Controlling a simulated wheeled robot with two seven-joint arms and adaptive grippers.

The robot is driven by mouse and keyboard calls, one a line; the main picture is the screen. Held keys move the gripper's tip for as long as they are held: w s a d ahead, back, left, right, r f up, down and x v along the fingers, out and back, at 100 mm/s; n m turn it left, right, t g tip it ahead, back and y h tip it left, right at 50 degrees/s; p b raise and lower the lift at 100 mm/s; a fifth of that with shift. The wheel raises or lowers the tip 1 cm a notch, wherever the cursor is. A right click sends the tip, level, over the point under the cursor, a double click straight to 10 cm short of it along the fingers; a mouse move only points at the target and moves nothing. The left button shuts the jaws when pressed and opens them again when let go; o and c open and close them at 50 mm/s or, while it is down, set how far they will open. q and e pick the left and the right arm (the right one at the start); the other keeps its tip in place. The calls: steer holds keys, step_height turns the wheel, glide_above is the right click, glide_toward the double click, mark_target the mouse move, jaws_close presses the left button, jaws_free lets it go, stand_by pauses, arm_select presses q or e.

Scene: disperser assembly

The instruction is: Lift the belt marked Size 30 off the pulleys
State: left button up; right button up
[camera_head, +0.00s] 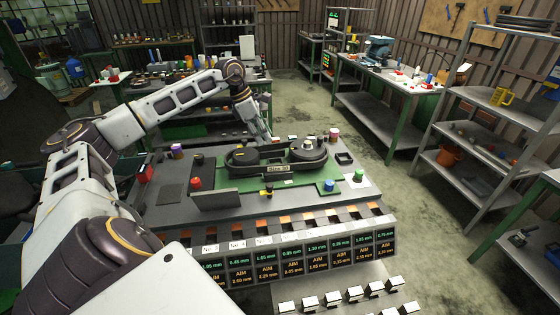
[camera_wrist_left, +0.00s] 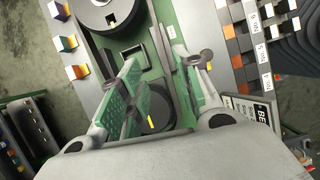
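The dark belt (camera_head: 318,164) with a "Size 30" label (camera_head: 279,169) runs around two pulleys on a green base. The smaller dark pulley (camera_head: 240,154) has a yellow mark and is on the left. The larger pulley (camera_head: 307,147) is on the right, with a light hub. My left gripper (camera_head: 266,139) is behind the belt in the head view. In the left wrist view my left gripper (camera_wrist_left: 157,60) is open, its green-padded fingers apart, with the smaller pulley (camera_wrist_left: 155,110) showing between them. Whether it touches the belt cannot be told. My right gripper is not in view.
A row of labelled displays (camera_head: 290,256) lines the front. A metal shelf (camera_head: 490,105) stands at right.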

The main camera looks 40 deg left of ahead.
arm_select(q)
steer(key=shift+f, duration=0.1)
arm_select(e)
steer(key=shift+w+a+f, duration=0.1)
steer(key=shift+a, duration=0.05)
arm_select(q)
steer(key=p, duration=0.1)
glide_above(279, 165)
steer(key=s+a, duration=0.1)
steer(key=a, duration=0.1)
step_height(279, 165, down, 8)
steer(key=shift+s+r, duration=0.15)
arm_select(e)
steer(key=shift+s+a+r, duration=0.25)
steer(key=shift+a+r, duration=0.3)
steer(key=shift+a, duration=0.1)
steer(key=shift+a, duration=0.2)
arm_select(q)
steer(key=shift+d+p+x, duration=0.25)
steer(key=shift+p+x, duration=0.35)
steer(key=shift+x, duration=1.7)
steer(key=shift+f, duration=0.25)
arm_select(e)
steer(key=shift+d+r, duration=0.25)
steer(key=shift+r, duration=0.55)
